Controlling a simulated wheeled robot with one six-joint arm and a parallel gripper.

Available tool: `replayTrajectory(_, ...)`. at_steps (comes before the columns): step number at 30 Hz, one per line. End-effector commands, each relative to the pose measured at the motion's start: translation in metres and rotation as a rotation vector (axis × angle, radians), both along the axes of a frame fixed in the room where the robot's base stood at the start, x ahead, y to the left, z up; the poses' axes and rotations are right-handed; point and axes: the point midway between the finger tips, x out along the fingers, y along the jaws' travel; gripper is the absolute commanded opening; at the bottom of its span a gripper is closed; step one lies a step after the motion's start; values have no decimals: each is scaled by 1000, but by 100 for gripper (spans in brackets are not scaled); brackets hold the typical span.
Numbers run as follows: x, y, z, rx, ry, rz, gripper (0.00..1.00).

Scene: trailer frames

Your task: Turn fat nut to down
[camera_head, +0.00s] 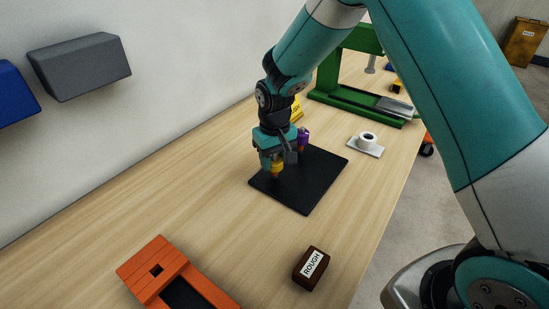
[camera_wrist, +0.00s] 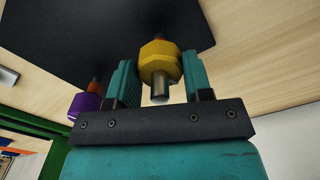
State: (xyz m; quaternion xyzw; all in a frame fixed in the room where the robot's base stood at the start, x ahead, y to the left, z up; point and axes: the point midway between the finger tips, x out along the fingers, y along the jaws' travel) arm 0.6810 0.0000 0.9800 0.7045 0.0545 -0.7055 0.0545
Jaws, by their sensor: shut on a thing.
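My gripper (camera_head: 276,160) is low over a black mat (camera_head: 317,193) on the wooden bench. It is shut on a yellow hexagonal nut (camera_head: 278,170), which also shows between the two teal fingers in the wrist view (camera_wrist: 158,55). A grey metal pin end (camera_wrist: 160,92) sticks out of the nut toward the wrist camera. Whether the nut touches the mat is unclear. A purple piece (camera_head: 303,137) with an orange part stands just right of my gripper, apart from it; it also shows at the left of the wrist view (camera_wrist: 83,106).
A white roll on a plate (camera_head: 366,145) and a green press (camera_head: 355,102) stand beyond the mat. A dark block marked "ROUGH" (camera_head: 311,268) and an orange box (camera_head: 160,262) are nearer. The wall is at left; the bench's edge is at right.

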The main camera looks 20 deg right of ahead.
Motion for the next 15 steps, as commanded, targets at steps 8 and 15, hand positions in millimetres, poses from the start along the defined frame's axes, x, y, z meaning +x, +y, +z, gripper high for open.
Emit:
replayTrajectory(8,3,0,4,2,-10,-261,23)
replayTrajectory(15,3,0,4,3,-10,-490,22)
